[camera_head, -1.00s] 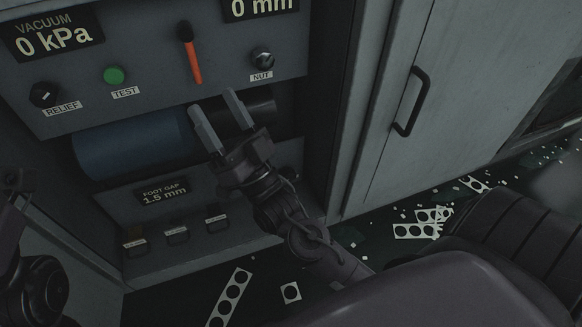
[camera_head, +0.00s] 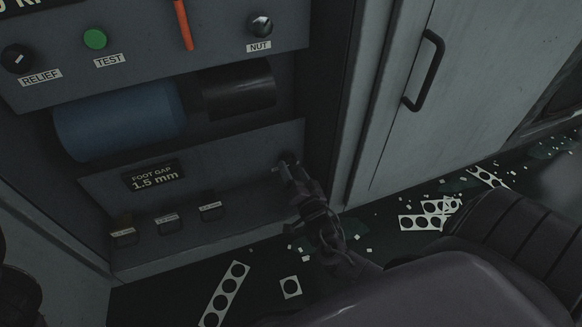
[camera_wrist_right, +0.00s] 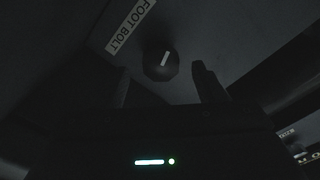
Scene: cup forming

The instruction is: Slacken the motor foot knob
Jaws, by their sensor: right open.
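The motor foot knob (camera_wrist_right: 161,65) is a dark round knob with a light pointer line, beside a label reading FOOT BOLT (camera_wrist_right: 130,25) in the right wrist view. My right gripper (camera_wrist_right: 160,88) is open, with one finger on either side of the knob's near side; I cannot tell whether it touches. In the head view my right gripper (camera_head: 287,165) is at the right end of the lower panel and mostly hides the knob. The foot gap display (camera_head: 153,177) reads 1.5 mm. My left gripper does not show in the head view.
Above the lower panel lie the blue motor (camera_head: 120,118) and a black cylinder (camera_head: 238,88). The upper panel holds a NUT knob (camera_head: 260,25), a green TEST button (camera_head: 95,39) and an orange lever (camera_head: 184,25). A cabinet handle (camera_head: 425,70) sticks out at right. Scrap strips (camera_head: 224,293) litter the floor.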

